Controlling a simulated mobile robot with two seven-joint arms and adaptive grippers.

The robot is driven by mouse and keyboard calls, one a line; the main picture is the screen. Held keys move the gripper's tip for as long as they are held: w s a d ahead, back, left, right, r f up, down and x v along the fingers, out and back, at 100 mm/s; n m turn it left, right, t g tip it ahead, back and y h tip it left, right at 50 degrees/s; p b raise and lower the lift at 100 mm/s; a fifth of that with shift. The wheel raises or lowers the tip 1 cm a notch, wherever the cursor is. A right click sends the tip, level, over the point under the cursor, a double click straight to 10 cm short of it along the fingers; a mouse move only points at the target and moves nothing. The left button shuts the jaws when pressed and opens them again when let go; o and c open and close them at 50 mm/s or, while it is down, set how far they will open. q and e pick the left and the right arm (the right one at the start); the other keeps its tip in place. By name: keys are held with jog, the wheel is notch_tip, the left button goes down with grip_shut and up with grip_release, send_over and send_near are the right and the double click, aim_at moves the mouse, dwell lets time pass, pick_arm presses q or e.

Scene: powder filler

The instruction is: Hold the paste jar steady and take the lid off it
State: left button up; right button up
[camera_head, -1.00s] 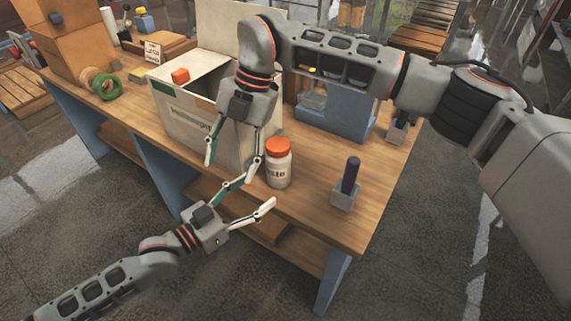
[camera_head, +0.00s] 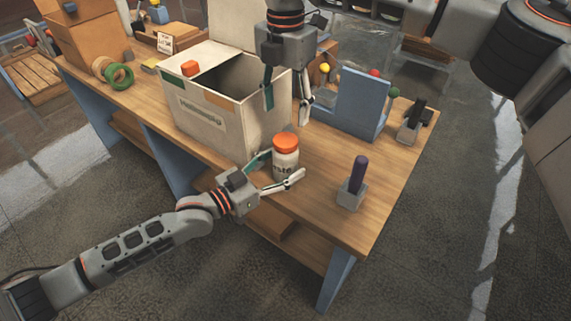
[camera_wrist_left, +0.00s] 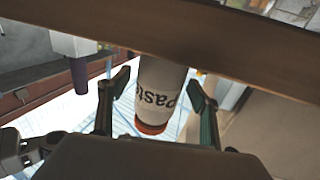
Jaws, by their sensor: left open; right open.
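The white paste jar (camera_head: 286,165) with its orange lid (camera_head: 286,142) on stands upright on the bench near the front edge. My left gripper (camera_head: 280,168) is open, its fingers reaching to either side of the jar from the front left. In the left wrist view the jar (camera_wrist_left: 160,90), lettered "paste", shows between the two spread fingers (camera_wrist_left: 159,88), with a gap visible at each side. My right gripper (camera_head: 287,112) is open and empty, pointing down above the lid; it appears apart from it.
A large open cream box (camera_head: 205,125) stands just left of and behind the jar. A purple-handled tool in a grey holder (camera_head: 353,185) stands to the right. A blue stand (camera_head: 360,105) is behind. The bench (camera_head: 330,220) is clear in front of the holder.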

aim_at(285, 140)
pick_arm(q)
jog(key=shift+w+d, duration=0.15)
jog(key=shift+d, duration=0.05)
grip_shut()
pick_arm(e)
jog(key=m, duration=0.8)
jog(key=shift+m, duration=0.4)
jog(key=m, duration=0.9)
jog(key=shift+f, duration=4)
